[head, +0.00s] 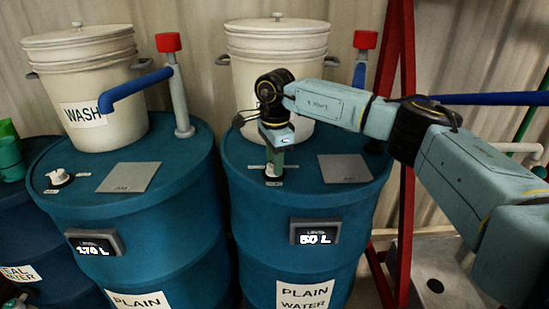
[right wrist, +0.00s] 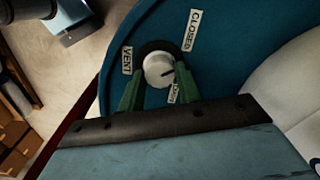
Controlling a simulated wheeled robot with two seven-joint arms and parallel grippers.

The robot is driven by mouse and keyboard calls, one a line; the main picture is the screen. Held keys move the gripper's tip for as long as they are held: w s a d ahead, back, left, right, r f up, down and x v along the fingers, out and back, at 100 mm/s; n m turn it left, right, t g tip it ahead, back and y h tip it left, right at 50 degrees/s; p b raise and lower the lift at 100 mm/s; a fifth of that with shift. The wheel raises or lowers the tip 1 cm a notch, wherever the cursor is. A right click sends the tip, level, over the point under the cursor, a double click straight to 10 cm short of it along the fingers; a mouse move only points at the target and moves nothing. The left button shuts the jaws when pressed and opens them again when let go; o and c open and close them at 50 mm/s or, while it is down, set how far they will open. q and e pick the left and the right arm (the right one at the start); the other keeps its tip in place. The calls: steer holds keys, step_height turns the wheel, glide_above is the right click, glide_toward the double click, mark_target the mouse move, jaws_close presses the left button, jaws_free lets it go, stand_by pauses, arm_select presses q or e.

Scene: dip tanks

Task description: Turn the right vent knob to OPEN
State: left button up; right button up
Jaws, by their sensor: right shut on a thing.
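The right vent knob (right wrist: 158,70) is a round white knob on a dark base on top of the right blue drum (head: 245,190). My right gripper (head: 273,167) points down over it, and its green fingers stand on either side of the knob, shut on it. In the right wrist view, the CLOSED label (right wrist: 193,30) lies up and right of the knob and the VENT label (right wrist: 127,60) to its left. A third label (right wrist: 173,93) is partly hidden by a finger. A dark mark on the knob points toward the right. My left gripper is not in view.
A white lidded bucket (head: 240,85) stands behind the gripper. A grey plate (head: 345,168) lies right of the knob, and a level display (head: 316,232) is on the drum front. The left drum (head: 190,175) has its own white knob (head: 58,177). A red frame (head: 408,120) stands at right.

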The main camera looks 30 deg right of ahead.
steer(key=m+p, duration=0.1)
steer(key=m, duration=0.2)
steer(key=shift+r+p, duration=0.15)
steer(key=shift+p, duration=0.25)
steer(key=m+p, duration=0.2)
steer(key=m, duration=0.3)
steer(key=m+p, duration=0.1)
steer(key=m, duration=0.3)
steer(key=shift+p, duration=0.4)
steer(key=shift+a+m+p, duration=0.1)
steer(key=shift+m+p, duration=0.55)
steer(key=shift+m, duration=1.45)
steer(key=o, duration=1)
steer(key=shift+c, duration=0.2)
